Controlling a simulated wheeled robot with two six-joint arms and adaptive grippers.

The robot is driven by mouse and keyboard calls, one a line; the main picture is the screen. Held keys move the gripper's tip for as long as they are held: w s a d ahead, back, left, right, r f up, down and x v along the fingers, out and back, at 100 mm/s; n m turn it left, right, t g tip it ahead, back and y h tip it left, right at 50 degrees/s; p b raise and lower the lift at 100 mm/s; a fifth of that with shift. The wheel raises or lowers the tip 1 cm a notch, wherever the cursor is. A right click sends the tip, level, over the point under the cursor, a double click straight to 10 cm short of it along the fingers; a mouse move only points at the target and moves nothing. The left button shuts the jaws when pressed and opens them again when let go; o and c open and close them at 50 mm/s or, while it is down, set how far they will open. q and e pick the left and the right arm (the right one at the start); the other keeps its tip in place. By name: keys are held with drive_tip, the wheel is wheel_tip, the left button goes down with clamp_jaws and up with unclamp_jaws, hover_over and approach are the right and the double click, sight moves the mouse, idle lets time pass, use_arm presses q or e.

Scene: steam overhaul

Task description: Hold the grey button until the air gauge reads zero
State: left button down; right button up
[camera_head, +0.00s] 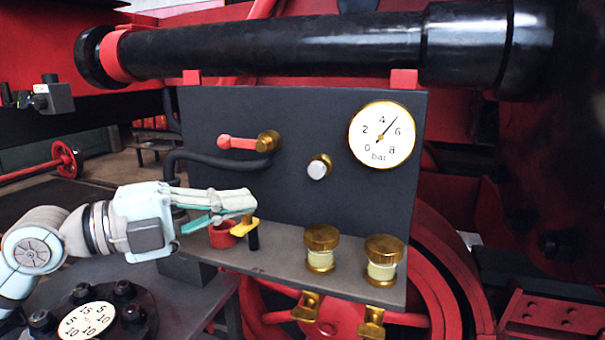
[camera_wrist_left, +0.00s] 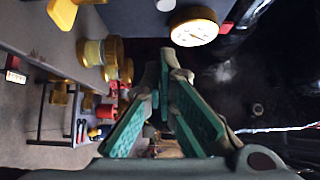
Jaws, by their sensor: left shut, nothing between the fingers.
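The grey button (camera_head: 317,170) is a pale round cap in a brass collar on the dark panel (camera_head: 225,185); it also shows at the top of the left wrist view (camera_wrist_left: 165,5). The air gauge (camera_head: 381,135) is a white dial with a brass rim, right of the button. Its needle points between 4 and 6 bar. The gauge also shows in the left wrist view (camera_wrist_left: 194,30). My left gripper (camera_head: 252,201) is shut and empty, left of and lower than the button, apart from it. In the left wrist view its fingertips (camera_wrist_left: 166,58) meet.
A red lever (camera_head: 236,142) on a brass valve sits left of the button. The shelf (camera_head: 285,262) below bears a red cup (camera_head: 221,236), a yellow-and-black item (camera_head: 252,236) by my fingertips and two brass-capped jars (camera_head: 321,250). A black pipe (camera_head: 290,48) runs above the panel.

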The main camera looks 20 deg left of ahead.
sight(317, 171)
use_arm(q)
drive_tip(key=w+d+p, duration=0.4)
drive_tip(key=w+d, duration=0.2)
drive_tip(key=w, duration=0.3)
drive_tip(key=shift+w+d+r, duration=0.15)
drive_tip(key=shift+w+d, duration=0.15)
drive_tip(key=shift+w, duration=0.1)
use_arm(e)
drive_tip(key=r, duration=0.5)
drive_tip(key=shift+w+r, duration=0.2)
drive_tip(key=shift+r, duration=0.2)
use_arm(q)
drive_tip(key=shift+p, duration=0.35)
use_arm(e)
drive_tip(key=shift+r, duration=0.1)
